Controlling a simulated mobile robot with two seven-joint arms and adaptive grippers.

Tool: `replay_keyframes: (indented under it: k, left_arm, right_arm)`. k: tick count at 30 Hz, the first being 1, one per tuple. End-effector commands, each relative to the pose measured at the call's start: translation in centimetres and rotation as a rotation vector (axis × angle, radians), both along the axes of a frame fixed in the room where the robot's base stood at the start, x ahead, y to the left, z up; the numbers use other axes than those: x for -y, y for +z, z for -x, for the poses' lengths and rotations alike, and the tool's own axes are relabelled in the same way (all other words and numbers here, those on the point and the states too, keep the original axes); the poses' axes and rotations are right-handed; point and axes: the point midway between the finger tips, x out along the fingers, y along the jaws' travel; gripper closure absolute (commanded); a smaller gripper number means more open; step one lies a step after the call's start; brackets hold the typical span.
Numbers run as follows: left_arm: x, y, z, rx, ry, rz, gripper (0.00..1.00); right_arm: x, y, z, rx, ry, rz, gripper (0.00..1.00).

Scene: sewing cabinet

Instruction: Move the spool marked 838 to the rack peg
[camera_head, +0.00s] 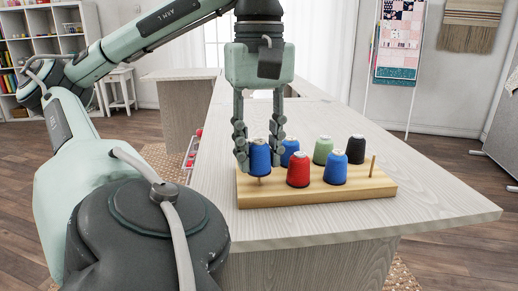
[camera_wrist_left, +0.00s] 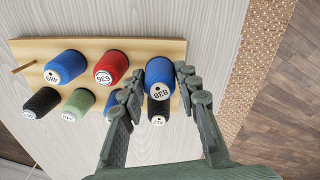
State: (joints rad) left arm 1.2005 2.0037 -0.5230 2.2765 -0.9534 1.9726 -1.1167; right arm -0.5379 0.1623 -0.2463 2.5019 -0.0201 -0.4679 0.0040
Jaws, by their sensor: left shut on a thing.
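The blue spool marked 838 (camera_wrist_left: 160,72) is between the fingers of my left gripper (camera_wrist_left: 155,88) in the left wrist view. In the head view, my left gripper (camera_head: 258,150) is shut on this spool (camera_head: 260,156), which is upright over the rack's front left corner. A short piece of peg shows just below it, so the spool sits above the board. The wooden rack (camera_head: 330,196) holds several other spools. A bare rack peg (camera_head: 373,165) stands at its right end; this peg (camera_wrist_left: 24,66) is at the left in the left wrist view. My right gripper is not in view.
A red spool (camera_head: 298,170) and another blue spool (camera_head: 335,168) stand in the front row. A blue (camera_head: 290,150), a green (camera_head: 323,149) and a black spool (camera_head: 355,149) stand behind. The pale tabletop (camera_head: 440,205) is clear right of the rack.

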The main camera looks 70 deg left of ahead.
Motion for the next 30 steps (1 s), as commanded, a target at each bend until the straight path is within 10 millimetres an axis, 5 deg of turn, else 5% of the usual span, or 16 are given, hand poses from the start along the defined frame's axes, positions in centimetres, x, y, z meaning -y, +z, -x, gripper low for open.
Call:
replay_keyframes:
  k: [14, 15, 21, 30]
  left_arm:
    - [0.0, -0.57, 0.0, 0.0, 0.0, 0.0, 0.85]
    - [0.0, -0.57, 0.0, 0.0, 0.0, 0.0, 0.68]
    - [0.0, -0.57, 0.0, 0.0, 0.0, 0.0, 0.44]
    - [-0.01, -0.48, 0.0, 0.0, 0.0, 0.0, 0.44]
  right_arm:
    - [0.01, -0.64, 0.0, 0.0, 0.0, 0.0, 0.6]
    - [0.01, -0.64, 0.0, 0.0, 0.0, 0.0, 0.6]
    - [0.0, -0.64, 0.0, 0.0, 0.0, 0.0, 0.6]
    - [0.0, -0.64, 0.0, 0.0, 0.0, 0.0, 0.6]
